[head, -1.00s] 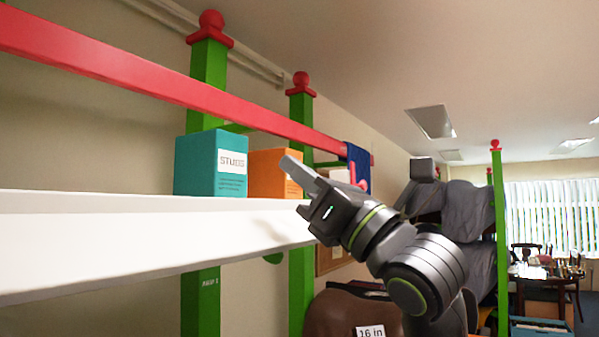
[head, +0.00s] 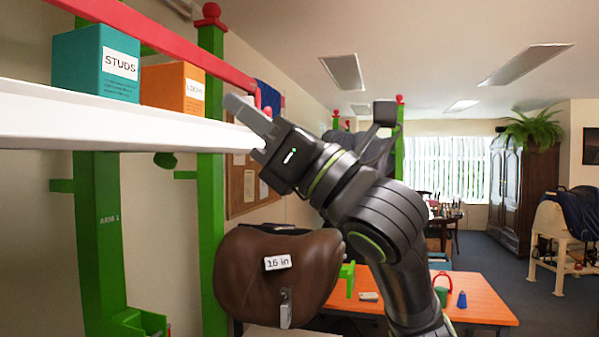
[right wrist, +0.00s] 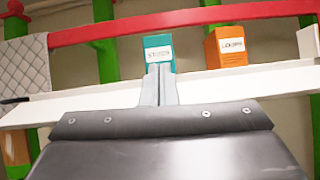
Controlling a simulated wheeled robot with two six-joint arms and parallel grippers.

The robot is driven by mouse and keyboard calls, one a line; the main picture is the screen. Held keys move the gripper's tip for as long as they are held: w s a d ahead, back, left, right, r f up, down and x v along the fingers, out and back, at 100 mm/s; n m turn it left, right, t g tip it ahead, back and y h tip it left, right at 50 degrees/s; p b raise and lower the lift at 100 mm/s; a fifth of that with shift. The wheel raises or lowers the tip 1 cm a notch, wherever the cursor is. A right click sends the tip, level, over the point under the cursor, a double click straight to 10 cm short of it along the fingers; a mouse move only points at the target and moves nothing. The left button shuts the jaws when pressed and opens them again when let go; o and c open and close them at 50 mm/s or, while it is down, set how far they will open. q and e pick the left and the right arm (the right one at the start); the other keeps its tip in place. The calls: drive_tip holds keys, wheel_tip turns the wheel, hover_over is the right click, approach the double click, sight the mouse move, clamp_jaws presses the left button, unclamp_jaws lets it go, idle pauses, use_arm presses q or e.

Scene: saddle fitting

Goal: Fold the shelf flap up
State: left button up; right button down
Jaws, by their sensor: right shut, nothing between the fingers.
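The white shelf flap (head: 120,128) runs along the front of the green and red rack at the upper left of the head view. In the right wrist view the white flap (right wrist: 85,102) spans the picture as a long pale board below the boxes. My right gripper (head: 245,110) is shut and empty, at the right end of the white shelf. In the right wrist view the closed fingers (right wrist: 158,72) overlap the shelf in front of a teal box. I cannot tell whether they touch the flap. My left gripper is not in view.
A brown saddle (head: 270,275) hangs below. An orange table (head: 470,305) stands at right, with open floor beyond.

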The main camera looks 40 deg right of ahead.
drive_tip(key=b+v, duration=0.5)
drive_tip(key=v, duration=0.3)
drive_tip(key=shift+b, duration=0.3)
